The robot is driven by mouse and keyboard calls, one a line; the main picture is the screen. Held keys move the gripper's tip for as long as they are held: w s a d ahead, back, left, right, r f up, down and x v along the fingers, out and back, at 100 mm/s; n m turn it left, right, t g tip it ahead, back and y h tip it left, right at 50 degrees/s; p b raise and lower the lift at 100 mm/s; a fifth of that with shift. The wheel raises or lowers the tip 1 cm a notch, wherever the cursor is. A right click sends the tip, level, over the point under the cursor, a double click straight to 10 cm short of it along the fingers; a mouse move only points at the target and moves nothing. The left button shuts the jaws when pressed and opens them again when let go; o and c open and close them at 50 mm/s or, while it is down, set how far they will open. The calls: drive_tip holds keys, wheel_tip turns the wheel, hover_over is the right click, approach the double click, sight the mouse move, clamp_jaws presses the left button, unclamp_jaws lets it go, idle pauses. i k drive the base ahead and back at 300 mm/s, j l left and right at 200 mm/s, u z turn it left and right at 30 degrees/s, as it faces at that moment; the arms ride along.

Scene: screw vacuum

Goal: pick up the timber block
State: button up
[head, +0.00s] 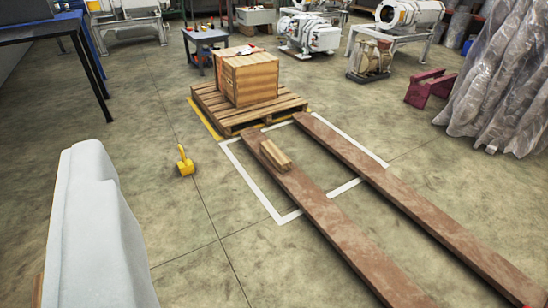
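The timber block (275,155) is a short, light-brown piece of wood, seemingly of two strips side by side. It lies on the left of two long reddish-brown beams (325,215), near that beam's far end, a little in front of the pallet. My gripper is not in view. A smooth pale-grey shape at the lower left looks like part of my own arm; it is well apart from the block. Nothing hides the block's top.
A wooden crate (247,78) stands on a pallet (212,112) behind the beams. A yellow object (185,161) is on the floor left of the block. A dark-red stand (430,88) and plastic-wrapped items (500,80) are at right. Floor between my arm and the left beam is mostly clear.

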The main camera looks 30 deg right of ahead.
sight(279, 160)
drive_tip(key=i+z, duration=0.2)
drive_tip(key=z, duration=0.2)
drive_tip(key=i+z, duration=0.2)
drive_tip(key=z, duration=0.15)
drive_tip(key=i+j+z, duration=0.15)
drive_tip(key=i, duration=0.35)
drive_tip(key=i+j+z, duration=0.2)
drive_tip(key=i, duration=0.3)
drive_tip(key=i+j+z, duration=0.15)
drive_tip(key=i+j, duration=0.55)
drive_tip(key=i, duration=0.15)
drive_tip(key=i+j, duration=0.25)
drive_tip(key=i, duration=0.15)
drive_tip(key=i+j, duration=0.3)
drive_tip(key=i, duration=0.15)
